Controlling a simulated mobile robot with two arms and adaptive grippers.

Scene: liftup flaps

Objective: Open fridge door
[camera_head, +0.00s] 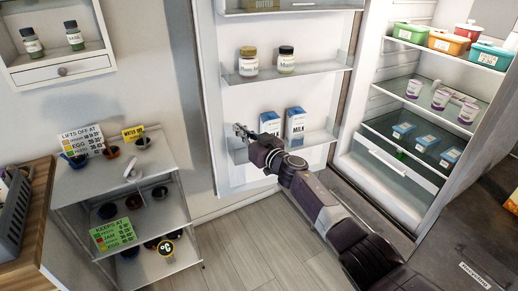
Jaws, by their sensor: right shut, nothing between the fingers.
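The fridge door (232,112) stands wide open in the head view, swung out to the left of the fridge. Its inner side faces me, with jars and milk cartons on its glass shelves. The fridge interior (400,110) is exposed at the right, with shelves of tubs and cups. My right arm reaches from the bottom right to the door. My right gripper (241,131) is shut and empty, in front of the door's lower shelf near its left part. I cannot tell whether it touches the door. My left gripper is not in view.
A small metal shelf rack (125,185) with cups and signs stands left of the door. A wall cabinet (60,65) hangs at upper left. A wooden counter (35,215) edges the left side. Grey floor (260,255) is open below the door.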

